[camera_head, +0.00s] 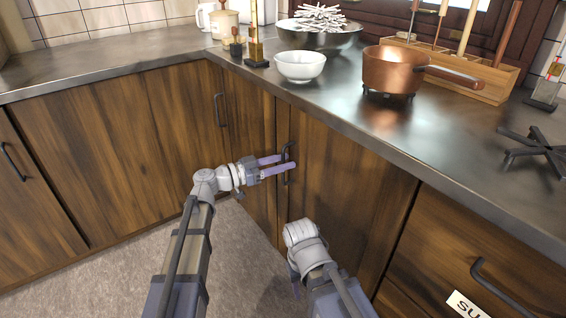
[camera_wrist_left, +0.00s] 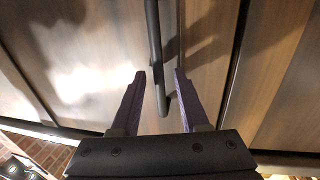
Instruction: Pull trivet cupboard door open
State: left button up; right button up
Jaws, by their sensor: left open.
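A brown wooden cupboard door (camera_head: 345,185) stands under the counter, right of the inner corner, and looks shut. Its dark bar handle (camera_head: 288,150) is upright near the door's left edge. My left gripper (camera_head: 286,162) is at this handle with its fingers apart. In the left wrist view the handle (camera_wrist_left: 155,45) runs down between the two purple fingers of the left gripper (camera_wrist_left: 158,82), with gaps on both sides. My right gripper (camera_head: 294,278) hangs low in front of the door, mostly hidden behind its own wrist; its fingers' opening does not show.
A copper pot (camera_head: 391,70), a white bowl (camera_head: 300,67) and a black trivet-like stand (camera_head: 540,150) are on the dark counter (camera_head: 440,125). Another door handle (camera_head: 218,109) is left of the corner. A drawer handle (camera_head: 498,288) sticks out at lower right. The floor (camera_head: 235,250) is clear.

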pick_arm(q)
jog(key=shift+d, duration=0.15)
jog(key=shift+c, duration=0.2)
grip_shut()
dwell(1.2)
